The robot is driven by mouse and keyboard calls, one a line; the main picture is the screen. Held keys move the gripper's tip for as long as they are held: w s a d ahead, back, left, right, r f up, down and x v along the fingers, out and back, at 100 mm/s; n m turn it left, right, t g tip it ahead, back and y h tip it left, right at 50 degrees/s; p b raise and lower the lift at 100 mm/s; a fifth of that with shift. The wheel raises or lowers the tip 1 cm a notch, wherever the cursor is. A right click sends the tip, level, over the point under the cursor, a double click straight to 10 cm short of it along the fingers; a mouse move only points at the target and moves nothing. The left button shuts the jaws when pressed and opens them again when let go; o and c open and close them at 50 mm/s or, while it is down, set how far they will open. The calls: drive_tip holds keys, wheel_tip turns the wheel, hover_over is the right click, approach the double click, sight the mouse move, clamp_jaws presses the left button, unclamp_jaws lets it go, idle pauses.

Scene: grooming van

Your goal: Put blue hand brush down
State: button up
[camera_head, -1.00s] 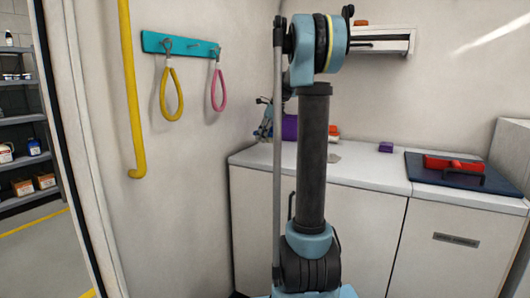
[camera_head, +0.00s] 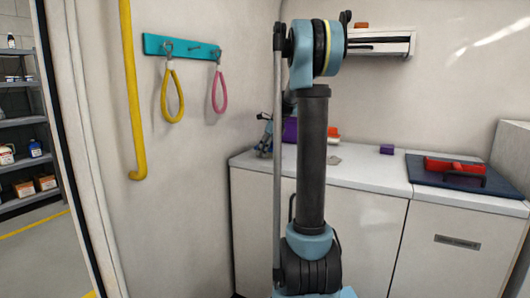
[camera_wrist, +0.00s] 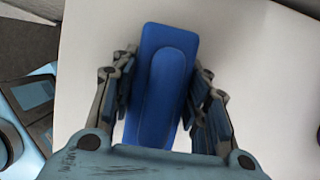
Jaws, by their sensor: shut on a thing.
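The blue hand brush (camera_wrist: 168,80) is in the wrist view, with its long flat back facing the camera. My gripper (camera_wrist: 163,85) is shut on it, with a finger on each long side. A pale flat surface lies behind the brush; I cannot tell whether the brush touches it. In the head view my gripper (camera_head: 265,138) shows partly at the back left end of the white counter (camera_head: 366,178), mostly behind my arm. The brush cannot be made out in that view.
A purple object (camera_head: 290,130) and an orange-and-white object (camera_head: 333,134) are at the counter's back. A small purple block (camera_head: 387,149) stands further right. A red tool (camera_head: 453,165) lies on a dark mat (camera_head: 425,174). Loops hang from a teal rack (camera_head: 181,46).

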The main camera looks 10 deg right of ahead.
drive_tip(key=o, duration=1.1)
drive_tip(key=shift+f, duration=0.25)
drive_tip(key=shift+d+r, duration=0.1)
drive_tip(key=shift+r, duration=0.45)
drive_tip(key=v, duration=1.1)
drive_tip(key=shift+s+d+r, duration=0.1)
drive_tip(key=shift+r, duration=0.1)
drive_tip(key=s+a+f+n+h, duration=0.15)
drive_tip(key=s+f+n, duration=0.4)
drive_tip(key=s, duration=0.55)
drive_tip(key=s+a+f+n, duration=0.2)
drive_tip(key=s+f+n, duration=0.2)
drive_tip(key=s+n, duration=0.5)
drive_tip(key=s+f+n+h, duration=0.2)
drive_tip(key=s+f+n, duration=0.9)
drive_tip(key=s+f, duration=0.8)
drive_tip(key=s, duration=0.3)
drive_tip(key=shift+d, duration=0.15)
